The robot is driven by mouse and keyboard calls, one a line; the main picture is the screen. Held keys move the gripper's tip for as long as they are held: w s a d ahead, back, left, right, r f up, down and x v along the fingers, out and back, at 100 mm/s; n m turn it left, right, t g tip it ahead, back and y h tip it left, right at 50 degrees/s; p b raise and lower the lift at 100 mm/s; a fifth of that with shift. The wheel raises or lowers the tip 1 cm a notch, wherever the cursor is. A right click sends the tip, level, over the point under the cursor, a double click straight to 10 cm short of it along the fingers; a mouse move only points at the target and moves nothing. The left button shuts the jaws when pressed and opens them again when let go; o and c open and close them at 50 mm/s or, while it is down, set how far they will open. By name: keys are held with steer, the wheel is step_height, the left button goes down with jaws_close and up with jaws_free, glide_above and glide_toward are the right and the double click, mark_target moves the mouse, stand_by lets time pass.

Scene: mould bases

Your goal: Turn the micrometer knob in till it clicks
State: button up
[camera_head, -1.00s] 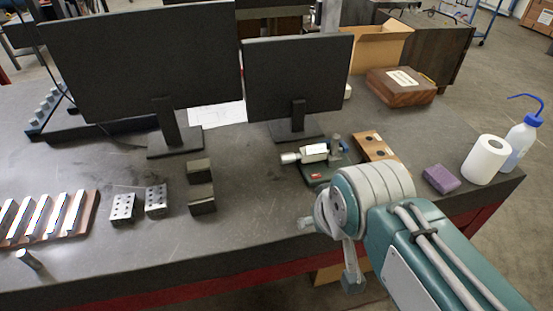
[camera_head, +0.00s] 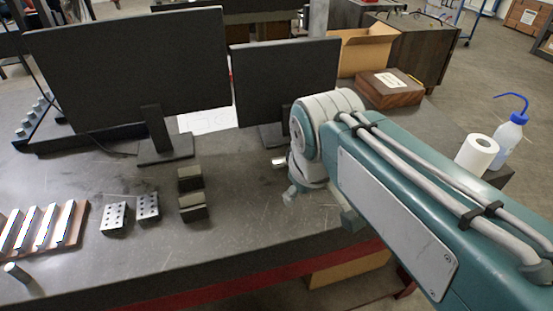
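The micrometer is mostly hidden behind my arm. Only its pale knob end (camera_head: 279,162) shows in the head view, just left of my arm's grey joint, on the dark bench in front of the right monitor. The rest of its body and the stand under it are out of sight. My arm reaches in from the lower right, over the place where the micrometer stands. I cannot make out my gripper's fingers; the arm's thick joint and link cover that area. Whether anything touches the knob cannot be seen.
Two black monitors (camera_head: 130,75) stand behind. Dark blocks (camera_head: 193,208) and drilled blocks (camera_head: 148,207) lie left of the micrometer. A wooden box (camera_head: 389,90), paper roll (camera_head: 476,155) and wash bottle (camera_head: 508,142) are to the right.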

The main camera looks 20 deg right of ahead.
steer(key=w+r+n+g+h, duration=0.25)
steer(key=w+n, duration=0.45)
steer(key=w, duration=0.5)
steer(key=n+g+h, duration=0.2)
steer(key=n+g, duration=0.2)
steer(key=n, duration=0.3)
glide_toward(276, 159)
steer(key=shift+y, duration=0.25)
steer(key=x, duration=1)
steer(key=shift+w+d, duration=0.1)
steer(key=shift+d, duration=0.2)
steer(key=shift+c, duration=0.2)
jaws_close()
